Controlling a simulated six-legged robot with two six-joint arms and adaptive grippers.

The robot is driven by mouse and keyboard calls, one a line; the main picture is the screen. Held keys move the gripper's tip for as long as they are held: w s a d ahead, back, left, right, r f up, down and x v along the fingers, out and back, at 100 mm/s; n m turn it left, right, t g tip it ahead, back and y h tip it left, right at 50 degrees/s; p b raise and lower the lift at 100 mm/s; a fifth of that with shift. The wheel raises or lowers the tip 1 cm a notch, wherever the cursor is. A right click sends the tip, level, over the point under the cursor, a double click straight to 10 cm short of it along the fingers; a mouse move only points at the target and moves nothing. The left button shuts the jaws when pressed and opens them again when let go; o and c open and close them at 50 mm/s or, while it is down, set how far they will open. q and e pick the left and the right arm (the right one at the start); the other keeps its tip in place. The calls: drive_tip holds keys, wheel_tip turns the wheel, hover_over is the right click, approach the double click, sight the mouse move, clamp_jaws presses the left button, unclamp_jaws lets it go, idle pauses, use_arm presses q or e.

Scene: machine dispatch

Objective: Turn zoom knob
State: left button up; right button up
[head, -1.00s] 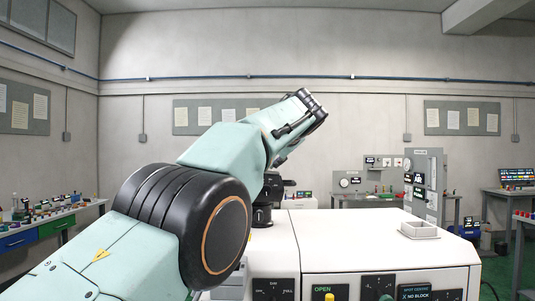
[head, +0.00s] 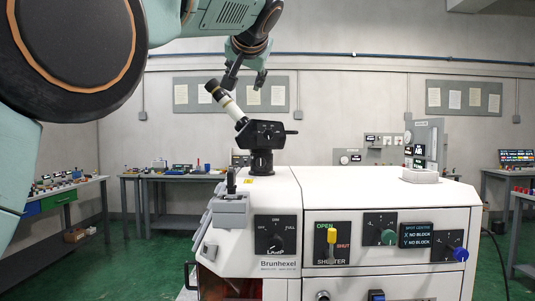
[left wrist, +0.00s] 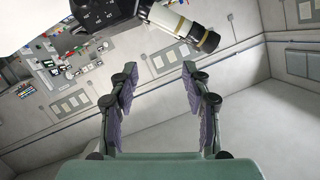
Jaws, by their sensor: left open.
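A microscope with a black head (head: 262,133) and a white and black eyepiece tube (head: 226,98) stands on the left of the white machine. A small dark knob (head: 291,132) sticks out from the right side of the head; I cannot read a zoom label on it. My left gripper (head: 246,80) hangs above the microscope, fingers pointing down, open and empty, apart from it. In the left wrist view the open fingers (left wrist: 159,72) frame only the wall, and the eyepiece (left wrist: 196,35) and dark head (left wrist: 100,15) lie beyond them at the top. My right gripper is not in view.
The white machine (head: 380,186) carries a lamp dial (head: 275,235), a yellow shutter lever (head: 332,238), a green knob (head: 388,237) and a blue knob (head: 460,254). The air right of the microscope is clear.

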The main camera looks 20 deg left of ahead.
sight(268, 134)
use_arm(q)
wheel_tip(268, 134, down, 12)
drive_tip(key=d+n+h+b, duration=0.3)
drive_tip(key=n+h, duration=0.1)
drive_tip(key=n, duration=0.4)
drive_tip(key=w+n+p, duration=0.1)
drive_tip(key=w, duration=0.1)
drive_tip(key=w+n+t+p, duration=0.1)
drive_tip(key=w, duration=0.1)
drive_tip(key=w+f+n+h, duration=0.1)
drive_tip(key=w, duration=0.2)
drive_tip(key=shift+t+p, duration=0.4)
drive_tip(key=shift+w+d+f, duration=0.1)
drive_tip(key=shift+w, duration=0.45)
drive_tip(key=shift+s, duration=0.1)
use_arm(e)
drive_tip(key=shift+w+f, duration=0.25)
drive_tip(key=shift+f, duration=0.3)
